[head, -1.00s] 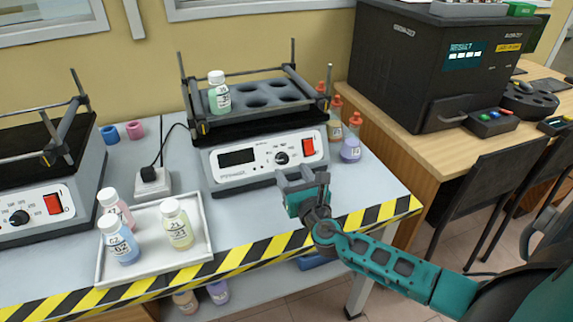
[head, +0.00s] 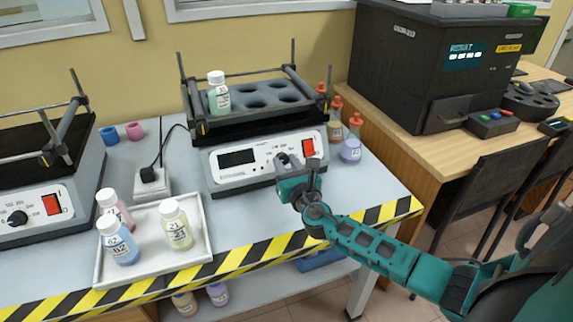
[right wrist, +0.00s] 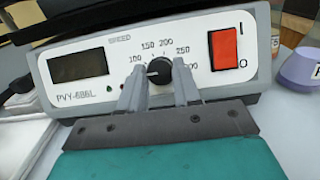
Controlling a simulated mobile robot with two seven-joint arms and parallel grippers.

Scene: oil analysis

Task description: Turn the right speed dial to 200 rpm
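The right shaker (head: 262,160) has a black speed dial (right wrist: 158,72) on its front panel, with numbers from 100 to above 250 printed around it. The dial's light mark seems to point left, below the 100 label. My right gripper (right wrist: 159,68) is in front of the panel, its two fingers apart on either side of the dial. A small gap seems to show beside the knob, and contact cannot be told. In the head view the gripper (head: 296,168) partly covers the dial. The display (right wrist: 78,65) is dark. My left gripper is not in view.
A red power switch (right wrist: 224,49) sits right of the dial. A green-labelled bottle (head: 218,95) stands in the shaker's rack. A white tray (head: 150,272) with several bottles lies at front left. Another shaker (head: 35,205) stands at left. Small bottles (head: 350,150) stand right of the shaker.

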